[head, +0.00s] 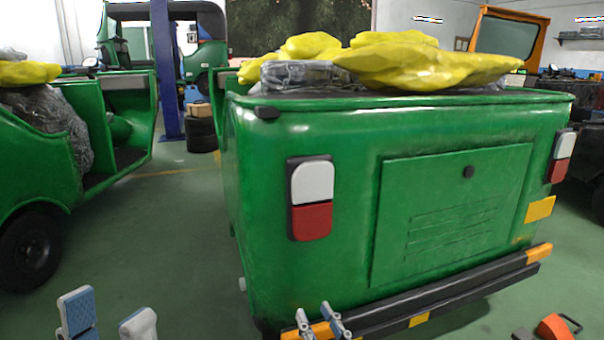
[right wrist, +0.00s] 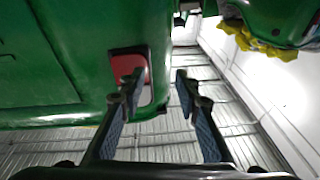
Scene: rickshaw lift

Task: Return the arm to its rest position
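The green rickshaw (head: 350,170) stands with its rear toward me, its rear bumper (head: 440,300) low across the back. My left gripper (head: 108,318) is at the bottom left of the head view, over the floor and left of the rickshaw, with its fingers apart and nothing visible between them. My right gripper (head: 320,322) is at the bottom middle, in front of the bumper's left end; I cannot tell whether it touches. In the right wrist view its fingers (right wrist: 158,95) are apart and empty, with the red and white tail light (right wrist: 128,68) behind one finger.
Yellow sacks (head: 420,62) lie on top of the rickshaw. Another green rickshaw (head: 90,110) stands at the left, with a blue post (head: 166,70) and stacked tyres (head: 201,135) behind. An orange object (head: 553,327) lies at the bottom right. The floor (head: 175,240) between the rickshaws is clear.

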